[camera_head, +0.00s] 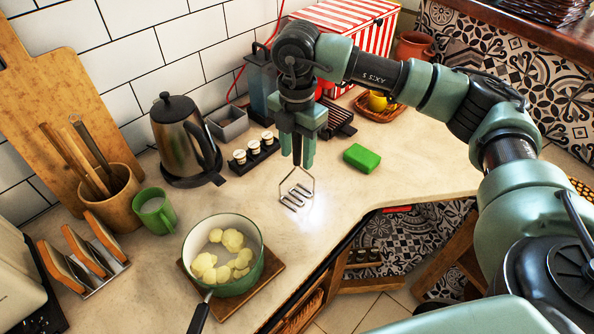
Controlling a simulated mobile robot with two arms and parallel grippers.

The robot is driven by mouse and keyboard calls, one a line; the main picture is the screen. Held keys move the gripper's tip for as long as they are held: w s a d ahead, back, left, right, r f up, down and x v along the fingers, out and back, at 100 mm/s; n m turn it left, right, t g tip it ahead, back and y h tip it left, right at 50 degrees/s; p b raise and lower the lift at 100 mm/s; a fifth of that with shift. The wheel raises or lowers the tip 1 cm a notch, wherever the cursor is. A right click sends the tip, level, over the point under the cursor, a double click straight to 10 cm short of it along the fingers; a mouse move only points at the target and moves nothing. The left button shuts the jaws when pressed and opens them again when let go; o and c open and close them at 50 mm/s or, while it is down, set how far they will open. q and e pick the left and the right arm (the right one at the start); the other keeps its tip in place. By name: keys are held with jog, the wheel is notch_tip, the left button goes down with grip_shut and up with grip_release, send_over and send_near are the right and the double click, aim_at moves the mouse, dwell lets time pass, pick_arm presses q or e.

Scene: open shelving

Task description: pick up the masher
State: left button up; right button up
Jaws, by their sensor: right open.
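The masher (297,196) is on the pale counter, its zigzag wire head toward the front edge. Its wire stems run back toward my gripper, and its handle is hidden behind the gripper. My right gripper (303,165) points down right at the masher's stems, fingers open with a narrow gap. I cannot tell whether the fingers touch it or whether the stems pass between them. My left gripper is not in view.
A green pot (236,283) of potato pieces stands front left on a wooden board. A green sponge (362,158) lies right of the gripper. Spice jars (253,149), a kettle (182,135) and a green mug (155,210) stand left. The counter's front edge is close to the masher.

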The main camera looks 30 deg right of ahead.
grip_shut()
jog(key=shift+r, duration=0.15)
